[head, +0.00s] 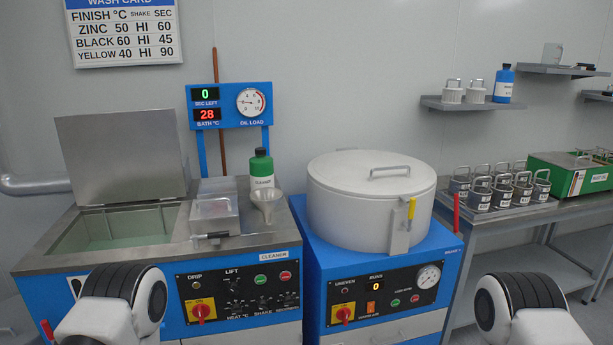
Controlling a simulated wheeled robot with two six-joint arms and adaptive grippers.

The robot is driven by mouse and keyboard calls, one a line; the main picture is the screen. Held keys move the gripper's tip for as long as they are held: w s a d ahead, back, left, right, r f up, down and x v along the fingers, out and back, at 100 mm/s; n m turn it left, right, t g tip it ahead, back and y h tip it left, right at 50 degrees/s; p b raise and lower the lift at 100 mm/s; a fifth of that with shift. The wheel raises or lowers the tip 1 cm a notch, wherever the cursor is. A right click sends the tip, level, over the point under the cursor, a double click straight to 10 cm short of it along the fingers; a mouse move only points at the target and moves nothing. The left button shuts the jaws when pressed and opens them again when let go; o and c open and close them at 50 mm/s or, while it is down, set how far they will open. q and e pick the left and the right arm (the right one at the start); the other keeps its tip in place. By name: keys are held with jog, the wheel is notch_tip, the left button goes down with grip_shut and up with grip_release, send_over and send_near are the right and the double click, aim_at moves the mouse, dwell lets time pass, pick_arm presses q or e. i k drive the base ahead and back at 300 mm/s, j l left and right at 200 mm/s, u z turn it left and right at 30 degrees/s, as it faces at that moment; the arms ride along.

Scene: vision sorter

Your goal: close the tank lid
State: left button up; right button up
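The tank lid (122,155) is a flat grey metal panel standing open, upright at the back edge of the cleaner tank. The tank opening (115,238) below it is uncovered, with pale greenish liquid visible inside. The tank sits in the steel top of a blue machine labelled CLEANER, at the left of the head view. Only rounded white and black parts of my two arms show, at the bottom left and bottom right. Neither gripper can be seen, and both arm parts appear in front of the machines, apart from the lid.
Right of the opening are a clear-topped box (214,214), a metal funnel (266,203) and a green bottle (261,170). A white drum (350,218) with a closed round lid stands on the blue machine to the right. A rack of handled canisters (478,208) is on the right table.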

aim_at(121, 156)
jog(key=i+j+z, duration=0.1)
jog(key=j, duration=1.35)
jog(key=i+j+z, duration=0.15)
jog(key=j, duration=1.35)
jog(key=k+j+z, duration=0.2)
jog(key=k+j, duration=0.85)
jog(key=j, duration=0.15)
